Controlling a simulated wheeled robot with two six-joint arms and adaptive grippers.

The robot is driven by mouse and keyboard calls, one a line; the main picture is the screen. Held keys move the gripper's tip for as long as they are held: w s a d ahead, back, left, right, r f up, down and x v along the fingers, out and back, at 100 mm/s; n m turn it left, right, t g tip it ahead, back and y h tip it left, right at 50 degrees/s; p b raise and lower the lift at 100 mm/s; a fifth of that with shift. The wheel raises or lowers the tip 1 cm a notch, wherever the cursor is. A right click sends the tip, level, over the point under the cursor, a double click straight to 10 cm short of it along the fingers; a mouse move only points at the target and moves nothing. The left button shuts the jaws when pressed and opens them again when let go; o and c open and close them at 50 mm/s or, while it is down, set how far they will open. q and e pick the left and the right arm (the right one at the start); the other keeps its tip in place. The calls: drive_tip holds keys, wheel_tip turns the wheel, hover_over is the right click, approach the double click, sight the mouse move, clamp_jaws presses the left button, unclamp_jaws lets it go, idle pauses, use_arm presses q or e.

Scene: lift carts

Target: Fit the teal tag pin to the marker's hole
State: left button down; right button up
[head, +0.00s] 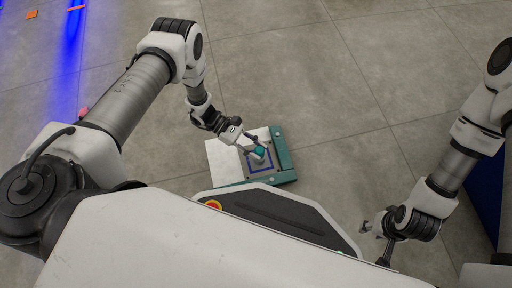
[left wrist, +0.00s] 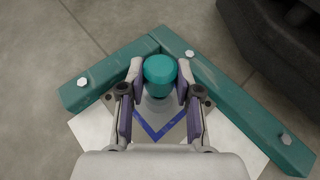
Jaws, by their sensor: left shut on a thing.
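The teal tag pin (left wrist: 160,70) has a round teal cap and stands between my left gripper's fingers in the left wrist view. In the head view the pin (head: 259,152) is over the marker, a pale plate (head: 222,160) on the floor with a blue square outline (left wrist: 150,134). My left gripper (head: 253,148) is shut on the pin; its fingers also show in the left wrist view (left wrist: 158,82). A grey round part sits below the cap. The hole is hidden, so I cannot tell whether the pin is in it. My right gripper (head: 373,243) is open and empty, away from the marker.
Teal bars (left wrist: 105,75) with pale bolts form a corner along two sides of the plate. My dark base lies close to the marker's near side. Bare tiled floor (head: 330,80) is clear beyond it. Small orange pieces (head: 32,14) lie far at the upper left.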

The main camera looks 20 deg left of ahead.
use_arm(q)
drive_tip(key=shift+f+b, duration=0.9)
drive_tip(key=shift+f, duration=0.2)
drive_tip(key=c, duration=0.7)
unclamp_jaws()
drive_tip(key=shift+r, duration=0.1)
drive_tip(key=v, duration=1.2)
drive_tip(key=shift+s, duration=0.1)
